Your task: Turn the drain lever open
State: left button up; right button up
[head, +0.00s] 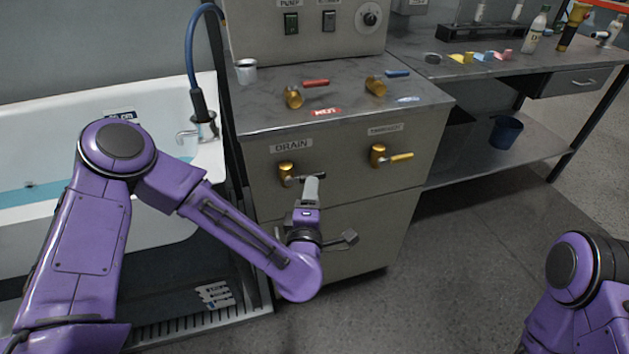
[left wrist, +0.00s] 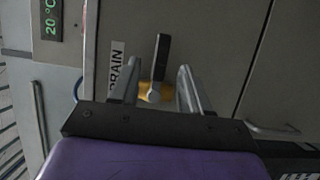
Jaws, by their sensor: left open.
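The drain lever has a brass body (head: 286,170) on the cabinet front, just under the DRAIN label (head: 291,145). Its dark handle points right, roughly level, and is partly hidden by my gripper in the head view. In the left wrist view the dark handle (left wrist: 161,57) stands between my two fingers, with the brass body behind. My left gripper (head: 311,187) is at the handle's right end in the head view. It is open, with visible space beside the handle (left wrist: 158,72); contact cannot be told. My right gripper is out of view.
A brass valve with a yellow handle (head: 401,157) sits to the right on the same front. Red-handled (head: 315,83) and blue-handled (head: 397,73) valves stand on the cabinet top. The white tub (head: 60,120) is at left. The floor (head: 440,280) at right is clear.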

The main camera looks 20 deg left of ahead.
aim_at(314, 173)
pick_arm(q)
jog(key=x, duration=0.6)
jog(key=shift+w, duration=0.3)
grip_shut()
jog(key=shift+p, duration=0.35)
